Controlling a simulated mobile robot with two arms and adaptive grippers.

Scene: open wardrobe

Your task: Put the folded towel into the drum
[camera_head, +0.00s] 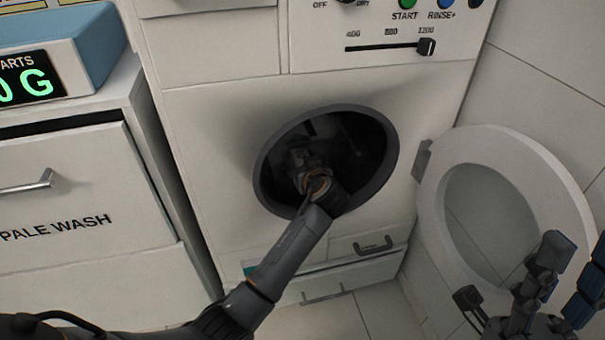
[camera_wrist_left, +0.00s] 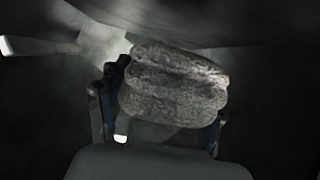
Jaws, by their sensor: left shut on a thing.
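The washing machine's drum (camera_head: 362,140) is a dark round opening with a grey rim, and its door is open. My left arm reaches through the opening, and my left gripper (camera_head: 305,160) is inside the dark drum. In the left wrist view the folded towel (camera_wrist_left: 175,85), a grey fuzzy stack of layers, sits between the fingers of my left gripper (camera_wrist_left: 160,110), which is shut on it. The towel cannot be made out in the head view. My right gripper (camera_head: 560,285) is at the lower right, in front of the open door, with its fingers apart.
The round white door (camera_head: 450,170) hangs open to the right of the opening. A drawer unit marked PALE WASH (camera_head: 60,200) stands at the left, with a blue box with a green display (camera_head: 60,60) on top. The control panel (camera_head: 390,35) is above the drum.

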